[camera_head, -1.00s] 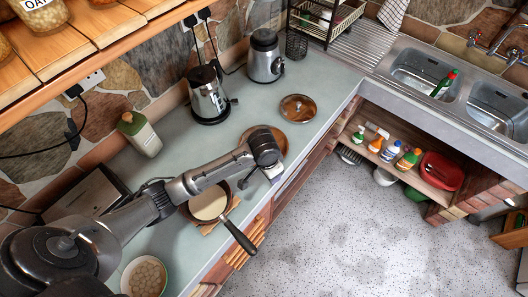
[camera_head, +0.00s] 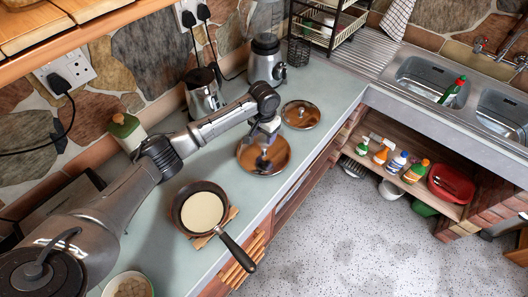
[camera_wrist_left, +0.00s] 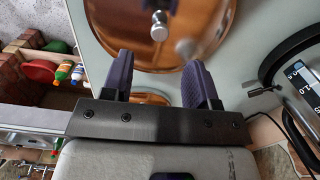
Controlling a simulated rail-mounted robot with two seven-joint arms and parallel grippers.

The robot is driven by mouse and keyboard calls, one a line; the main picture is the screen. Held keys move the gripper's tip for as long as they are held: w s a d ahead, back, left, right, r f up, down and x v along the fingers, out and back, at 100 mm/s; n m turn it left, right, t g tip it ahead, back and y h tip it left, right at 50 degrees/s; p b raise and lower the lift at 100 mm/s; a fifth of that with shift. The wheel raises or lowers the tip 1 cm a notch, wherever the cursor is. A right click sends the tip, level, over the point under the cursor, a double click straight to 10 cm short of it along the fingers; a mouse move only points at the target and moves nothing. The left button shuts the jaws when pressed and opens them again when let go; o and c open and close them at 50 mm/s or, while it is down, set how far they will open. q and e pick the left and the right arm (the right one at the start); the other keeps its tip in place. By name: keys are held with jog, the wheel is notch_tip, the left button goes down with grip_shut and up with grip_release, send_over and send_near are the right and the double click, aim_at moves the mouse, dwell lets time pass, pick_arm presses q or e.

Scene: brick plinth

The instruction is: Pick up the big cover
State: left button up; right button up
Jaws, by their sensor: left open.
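The big cover (camera_head: 281,163) is a round brown-tinted glass lid with a metal rim, lying on the counter behind the frying pan. My left gripper (camera_head: 265,141) is above it, pointing down, and partly hides its middle. In the left wrist view the big cover (camera_wrist_left: 110,15) fills the top, with its metal knob (camera_wrist_left: 159,25) beyond the open, empty fingers (camera_wrist_left: 159,68). The knob is not between the fingertips in that picture. A smaller lid (camera_head: 300,114) lies behind and to the right, apart from the big cover. My right gripper is not in view.
A frying pan (camera_head: 203,207) with pale contents sits on a wooden trivet near the counter's front edge. A kettle (camera_head: 203,92), a blender (camera_head: 265,62) and a bottle (camera_head: 127,132) stand along the wall. A bowl (camera_head: 128,285) is at the near left.

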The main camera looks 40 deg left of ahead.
aim_at(264, 147)
pick_arm(q)
jog(key=shift+f, duration=3.9)
grip_shut()
